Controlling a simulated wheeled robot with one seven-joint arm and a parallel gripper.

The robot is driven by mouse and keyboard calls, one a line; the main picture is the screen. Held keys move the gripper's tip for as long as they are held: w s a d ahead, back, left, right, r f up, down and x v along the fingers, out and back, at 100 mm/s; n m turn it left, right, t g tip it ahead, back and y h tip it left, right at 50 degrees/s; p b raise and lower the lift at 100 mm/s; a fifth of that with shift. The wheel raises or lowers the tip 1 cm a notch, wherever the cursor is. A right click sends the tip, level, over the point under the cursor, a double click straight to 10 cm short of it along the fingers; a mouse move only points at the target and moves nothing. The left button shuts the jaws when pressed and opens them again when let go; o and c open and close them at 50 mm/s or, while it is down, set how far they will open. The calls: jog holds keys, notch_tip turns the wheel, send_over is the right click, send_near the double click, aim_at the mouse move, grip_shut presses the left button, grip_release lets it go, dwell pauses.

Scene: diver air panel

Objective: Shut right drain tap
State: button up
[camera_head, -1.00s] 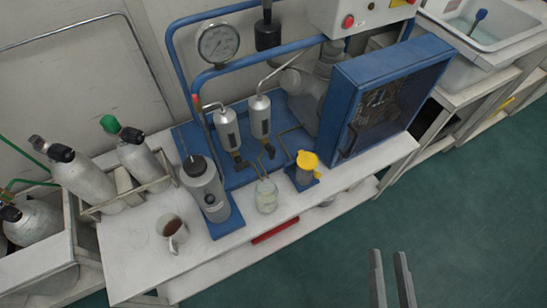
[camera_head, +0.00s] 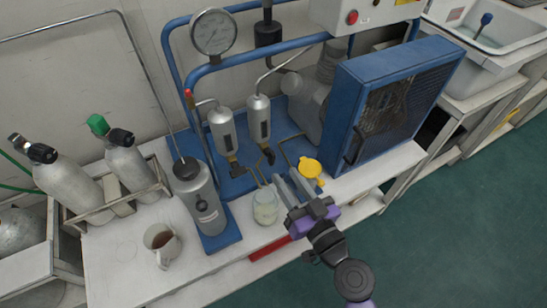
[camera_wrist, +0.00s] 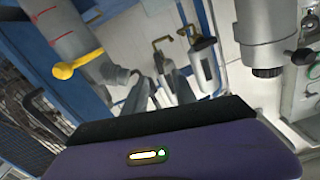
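Two silver cylinders hang on the blue panel, the left one (camera_head: 224,132) and the right one (camera_head: 259,118). The right drain tap (camera_head: 267,155) is a small dark fitting under the right cylinder. The left tap (camera_head: 235,168) is under the left cylinder. I cannot tell the handle positions surely. My gripper (camera_head: 289,180) is open and empty, in front of and below the right tap, apart from it in the picture. In the wrist view, which looks upside down, the fingers (camera_wrist: 158,92) point toward the cylinders and brass fittings (camera_wrist: 162,43).
A glass jar (camera_head: 265,206) stands left of my fingers. A grey canister (camera_head: 200,195), a mug (camera_head: 162,243) and a blue-framed box (camera_head: 385,105) stand on the bench.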

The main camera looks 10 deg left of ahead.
aim_at(274, 159)
jog(key=shift+p+x, duration=0.65)
jog(key=shift+x, duration=3.25)
grip_shut()
